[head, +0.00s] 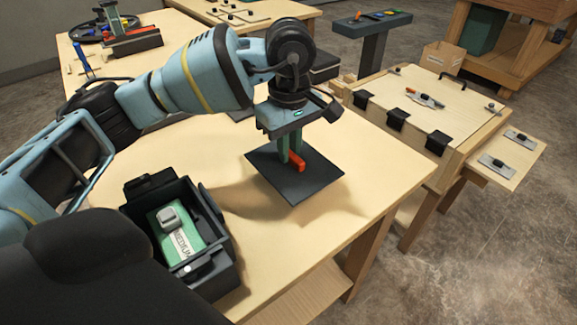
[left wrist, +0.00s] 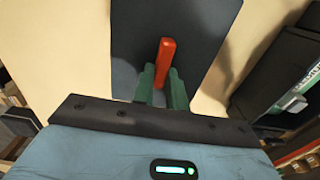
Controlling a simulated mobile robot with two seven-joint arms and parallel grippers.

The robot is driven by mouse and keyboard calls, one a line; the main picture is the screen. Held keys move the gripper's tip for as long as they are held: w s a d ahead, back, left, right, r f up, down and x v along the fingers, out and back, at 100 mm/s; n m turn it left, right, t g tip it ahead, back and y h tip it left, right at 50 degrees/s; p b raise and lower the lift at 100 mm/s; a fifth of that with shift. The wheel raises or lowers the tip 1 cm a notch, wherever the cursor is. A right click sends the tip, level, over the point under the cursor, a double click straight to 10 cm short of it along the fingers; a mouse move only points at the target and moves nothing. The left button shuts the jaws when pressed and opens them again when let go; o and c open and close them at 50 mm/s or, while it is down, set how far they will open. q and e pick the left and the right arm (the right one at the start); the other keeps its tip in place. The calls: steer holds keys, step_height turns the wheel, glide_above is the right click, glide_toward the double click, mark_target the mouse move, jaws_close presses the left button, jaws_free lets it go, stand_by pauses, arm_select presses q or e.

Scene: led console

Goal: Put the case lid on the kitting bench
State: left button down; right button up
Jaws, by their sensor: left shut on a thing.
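The case lid (head: 300,188) is a dark, flat, square plate with an orange-red handle (head: 296,161). My left gripper (head: 290,157) points down and its green fingers are shut on the handle. The lid is roughly level over the right part of the light wooden kitting bench (head: 385,165); a shadow beside it suggests a small gap, but its underside is hidden. In the left wrist view, the lid (left wrist: 205,30) lies beyond the fingers (left wrist: 162,92), with the handle between them. My right gripper is not in view.
An open black case (head: 226,277) with a green block labelled MEDIUM (head: 178,232) stands on the bench at the front left. Bare bench top lies between case and lid. A wooden fixture table (head: 440,95) with black clips stands to the right, beyond the bench edge.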

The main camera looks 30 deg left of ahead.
mark_target(289, 167)
arm_select(q)
steer(key=shift+f, duration=2.55)
steer(key=shift+f, duration=0.15)
steer(key=c, duration=1.4)
jaws_free()
step_height(289, 167, up, 12)
steer(key=shift+r, duration=0.2)
